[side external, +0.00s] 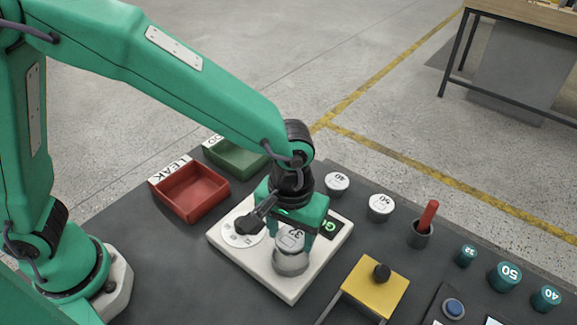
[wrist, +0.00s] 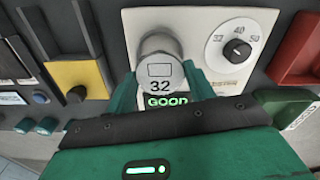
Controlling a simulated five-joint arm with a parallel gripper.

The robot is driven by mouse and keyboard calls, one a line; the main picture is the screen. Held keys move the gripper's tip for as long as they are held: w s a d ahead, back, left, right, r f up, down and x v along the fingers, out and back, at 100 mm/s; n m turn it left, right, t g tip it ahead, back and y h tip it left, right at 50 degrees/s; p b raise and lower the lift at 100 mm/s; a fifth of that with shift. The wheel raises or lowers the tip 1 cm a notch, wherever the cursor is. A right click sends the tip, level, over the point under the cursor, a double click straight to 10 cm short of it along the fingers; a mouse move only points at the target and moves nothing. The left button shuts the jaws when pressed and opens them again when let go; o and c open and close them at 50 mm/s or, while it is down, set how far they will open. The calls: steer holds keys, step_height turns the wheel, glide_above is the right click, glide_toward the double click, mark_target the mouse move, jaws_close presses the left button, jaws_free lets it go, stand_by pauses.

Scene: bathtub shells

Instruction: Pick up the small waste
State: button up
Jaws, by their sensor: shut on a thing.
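The small waste, a light grey round cap marked 32 (side external: 291,242), is between the fingers of my gripper (side external: 295,232) over the white test plate (side external: 290,292). In the wrist view the waste (wrist: 159,73) shows its 32 label and a small rectangle, with the green fingertips (wrist: 160,88) on either side of it. My gripper is shut on it. A grey round body shows directly with it at the plate; I cannot tell whether the waste is seated or raised. A GOOD display (wrist: 167,101) is lit green beside it.
The plate has a dial (wrist: 237,50) marked 32, 40, 50. White caps 40 (side external: 337,182) and 50 (side external: 380,206) stand right. A red LEAK tray (side external: 190,193) and green tray (side external: 235,158) stand left. A yellow block (side external: 376,290) and red-handled tool (side external: 428,214) are close right.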

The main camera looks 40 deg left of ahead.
steer(key=s+d+r, duration=0.3)
steer(key=s+r, duration=0.4)
steer(key=s, duration=0.4)
steer(key=shift+d+r, duration=0.2)
steer(key=shift+r, duration=0.2)
steer(key=w+a+f+n, duration=0.2)
steer(key=w+a+n, duration=1.5)
steer(key=w+a, duration=0.6)
steer(key=shift+n, duration=0.4)
steer(key=shift+w+a+f, duration=0.1)
steer(key=shift+f, duration=0.05)
steer(key=shift+w+a+f, duration=0.9)
steer(key=shift+a+f, duration=0.8)
steer(key=shift+f, duration=0.15)
steer(key=shift+w+a+f, duration=0.85)
steer(key=shift+a+f, duration=0.85)
steer(key=shift+f, duration=0.1)
steer(key=shift+w+a+f, duration=0.9)
steer(key=shift+a+f, duration=0.8)
steer(key=shift+f, duration=0.15)
